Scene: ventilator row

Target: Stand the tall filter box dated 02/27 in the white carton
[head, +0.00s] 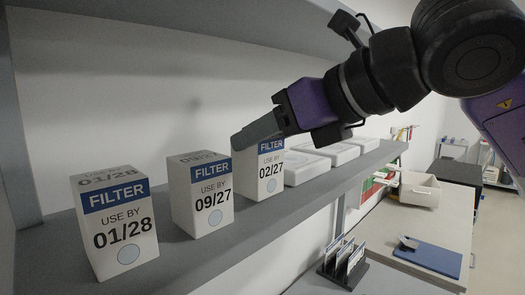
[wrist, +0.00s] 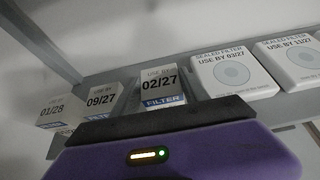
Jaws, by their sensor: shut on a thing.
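The tall filter box dated 02/27 (head: 266,180) is upright at the shelf, rightmost of three tall white boxes with blue FILTER bands. It also shows in the wrist view (wrist: 161,84). My gripper (head: 243,138) reaches in from the right and is shut on this box near its top; one grey finger covers its upper left corner. I cannot tell whether its base touches the shelf. An open white carton (head: 419,196) stands on the lower counter at the right, apart from my gripper.
Tall boxes dated 09/27 (head: 202,197) and 01/28 (head: 117,228) stand to the left on the shelf (head: 205,262). Flat white sealed filters (head: 306,169) lie to the right. A blue board (head: 428,256) and a dark rack (head: 343,262) are on the counter below.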

